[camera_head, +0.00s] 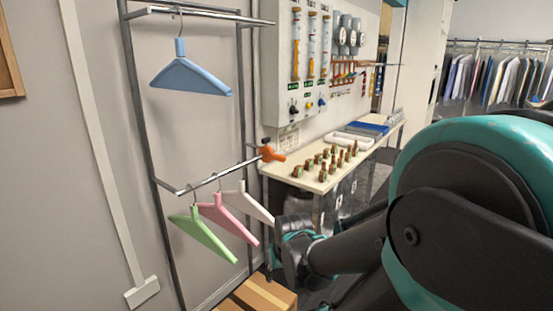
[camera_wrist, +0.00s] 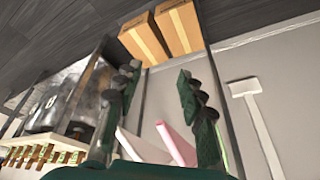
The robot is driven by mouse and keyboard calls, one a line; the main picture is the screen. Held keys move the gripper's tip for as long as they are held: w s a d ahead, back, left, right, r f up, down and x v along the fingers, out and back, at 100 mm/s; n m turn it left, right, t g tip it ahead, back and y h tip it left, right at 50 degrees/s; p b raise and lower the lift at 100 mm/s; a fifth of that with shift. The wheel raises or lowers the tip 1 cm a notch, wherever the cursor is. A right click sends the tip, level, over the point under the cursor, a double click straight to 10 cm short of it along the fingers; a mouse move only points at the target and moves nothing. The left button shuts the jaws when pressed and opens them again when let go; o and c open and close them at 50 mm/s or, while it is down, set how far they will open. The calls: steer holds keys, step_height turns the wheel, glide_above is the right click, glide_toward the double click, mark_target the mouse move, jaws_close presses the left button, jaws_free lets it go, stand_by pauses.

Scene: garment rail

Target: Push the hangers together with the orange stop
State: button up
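The orange stop (camera_head: 270,153) sits at the right end of the lower rail (camera_head: 222,175). A green hanger (camera_head: 203,235), a pink hanger (camera_head: 228,217) and a white hanger (camera_head: 253,205) hang to its left on this rail, with gaps between them. My gripper (camera_head: 290,235) is below and right of the white hanger, lower than the stop. In the wrist view my gripper (camera_wrist: 158,95) has its fingers wide apart, with nothing held. The white hanger (camera_wrist: 140,148) and pink hanger (camera_wrist: 178,147) show beyond the fingers; the green one is mostly hidden there.
A blue hanger (camera_head: 190,77) hangs from the upper rail (camera_head: 210,16). A bench (camera_head: 310,180) with several small brown pieces stands right of the lower rail, close to my arm. Cardboard boxes (camera_head: 262,296) lie on the floor below. A wall is behind the rack.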

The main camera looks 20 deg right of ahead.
steer(key=w+a+r+m+y, duration=0.1)
steer(key=w+r+m+y, duration=0.3)
steer(key=w+m, duration=0.5)
steer(key=m+t+y, duration=0.6)
steer(key=m+t, duration=0.4)
steer(key=m, duration=0.9)
glide_toward(285, 159)
steer(key=x, duration=1.2)
steer(key=shift+w+a, duration=0.1)
steer(key=shift+w, duration=0.05)
steer(key=shift+c, duration=0.4)
jaws_close()
